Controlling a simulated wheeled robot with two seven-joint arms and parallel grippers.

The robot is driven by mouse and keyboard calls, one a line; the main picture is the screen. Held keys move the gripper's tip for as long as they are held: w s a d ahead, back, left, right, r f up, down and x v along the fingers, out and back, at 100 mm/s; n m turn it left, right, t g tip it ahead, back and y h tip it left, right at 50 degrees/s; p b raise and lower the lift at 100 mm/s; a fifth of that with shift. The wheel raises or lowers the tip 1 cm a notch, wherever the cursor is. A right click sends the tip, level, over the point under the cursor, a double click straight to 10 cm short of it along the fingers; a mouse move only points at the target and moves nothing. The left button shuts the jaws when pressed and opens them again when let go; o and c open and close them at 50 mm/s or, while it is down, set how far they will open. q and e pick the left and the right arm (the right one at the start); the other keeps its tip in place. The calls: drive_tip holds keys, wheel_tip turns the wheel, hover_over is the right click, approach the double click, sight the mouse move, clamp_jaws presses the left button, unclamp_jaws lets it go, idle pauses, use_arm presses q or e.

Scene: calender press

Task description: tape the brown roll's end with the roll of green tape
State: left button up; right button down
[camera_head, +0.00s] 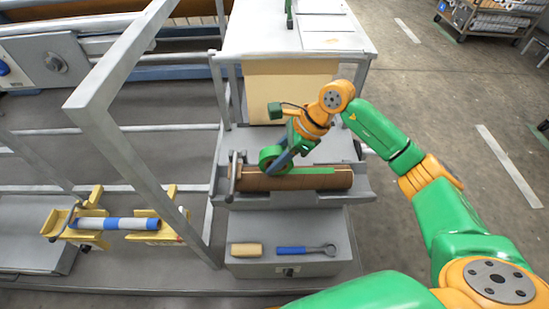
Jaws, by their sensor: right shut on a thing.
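The brown roll (335,181) lies lengthwise in a grey cradle (362,194) in the middle of the head view. A strip of green tape (318,171) runs along the top of the brown roll, on its right half. My right gripper (280,160) is shut on the roll of green tape (269,154) and holds it at the left part of the brown roll. The gripper hides part of the brown roll there, and I cannot tell whether the tape roll touches it. My left gripper is not in view.
A grey box below the cradle bears a blue-handled wrench (292,250) and a small tan cylinder (246,249). A grey metal frame (150,140) stands to the left. A blue-and-white roll (115,223) rests on yellow holders. A white table (295,35) is behind.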

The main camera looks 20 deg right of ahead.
drive_tip(key=shift+f+b, duration=0.3)
idle(0.4)
drive_tip(key=shift+d, duration=0.1)
drive_tip(key=shift+s+d, duration=0.2)
drive_tip(key=shift+d, duration=0.25)
drive_tip(key=shift+d+b, duration=0.15)
drive_tip(key=shift+b, duration=0.2)
drive_tip(key=shift+s+d+f, duration=0.1)
drive_tip(key=shift+s+d, duration=0.05)
drive_tip(key=shift+d, duration=0.2)
drive_tip(key=shift+s+d+b, duration=0.15)
drive_tip(key=shift+d+b, duration=0.15)
drive_tip(key=shift+d, duration=0.35)
